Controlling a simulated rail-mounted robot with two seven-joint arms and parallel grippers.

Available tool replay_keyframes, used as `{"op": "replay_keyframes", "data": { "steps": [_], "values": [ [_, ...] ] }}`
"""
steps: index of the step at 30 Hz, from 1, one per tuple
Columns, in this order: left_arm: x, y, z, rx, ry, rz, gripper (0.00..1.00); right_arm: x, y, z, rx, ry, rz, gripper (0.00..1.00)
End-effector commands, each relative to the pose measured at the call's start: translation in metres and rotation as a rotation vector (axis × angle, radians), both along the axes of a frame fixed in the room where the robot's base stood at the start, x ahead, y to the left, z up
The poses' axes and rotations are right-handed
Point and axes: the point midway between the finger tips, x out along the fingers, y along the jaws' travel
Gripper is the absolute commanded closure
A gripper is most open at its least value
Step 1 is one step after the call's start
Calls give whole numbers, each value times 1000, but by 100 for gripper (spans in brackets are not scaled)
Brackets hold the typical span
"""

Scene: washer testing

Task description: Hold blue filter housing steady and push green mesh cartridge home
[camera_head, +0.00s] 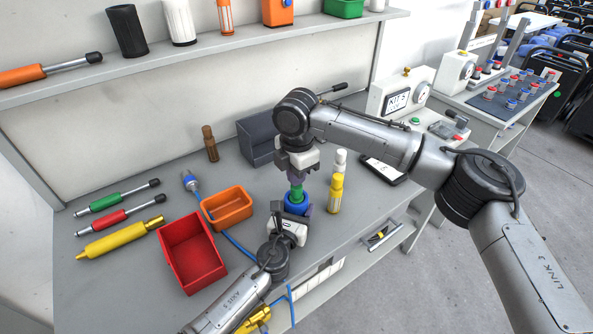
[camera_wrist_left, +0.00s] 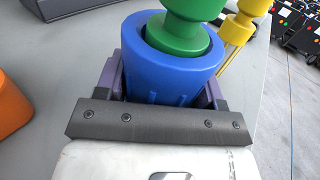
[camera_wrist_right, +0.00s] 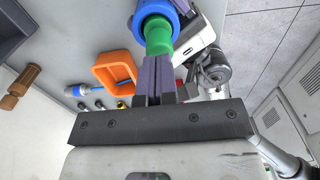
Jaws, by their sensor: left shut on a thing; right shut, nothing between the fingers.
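The blue filter housing (camera_head: 296,208) stands upright on the bench, and my left gripper (camera_wrist_left: 172,85) is shut on its sides. The green mesh cartridge (camera_head: 296,191) sits in the housing's mouth, with its upper part sticking out. The left wrist view shows the green cartridge (camera_wrist_left: 183,38) inside the rim of the blue housing (camera_wrist_left: 172,70). My right gripper (camera_head: 297,178) is directly above the cartridge with its fingers shut and empty. In the right wrist view its closed fingertips (camera_wrist_right: 158,62) are at the cartridge's top end (camera_wrist_right: 158,40); I cannot tell whether they touch.
An orange bin (camera_head: 228,208) and a red bin (camera_head: 192,252) are to the left. A dark grey holder (camera_head: 257,141) is behind. Tools lie at the far left of the bench.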

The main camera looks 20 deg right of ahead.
Motion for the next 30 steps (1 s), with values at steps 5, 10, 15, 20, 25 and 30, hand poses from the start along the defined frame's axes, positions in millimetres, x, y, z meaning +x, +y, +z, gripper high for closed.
{"op": "replay_keyframes", "data": {
  "steps": [5,10,15,20,25,30],
  "values": [
    [0,0,0,0,0,0,81,0,0,-7,0,0,0,100],
    [0,0,0,0,0,0,81,0,0,-12,0,0,0,100],
    [0,0,0,0,0,0,81,0,0,-4,0,-1,0,100],
    [0,0,0,0,0,0,81,0,0,12,0,-2,0,100],
    [0,0,0,0,0,0,81,0,0,28,0,-1,0,100],
    [0,0,0,0,0,0,81,0,0,41,-1,-1,0,100]
  ]
}}
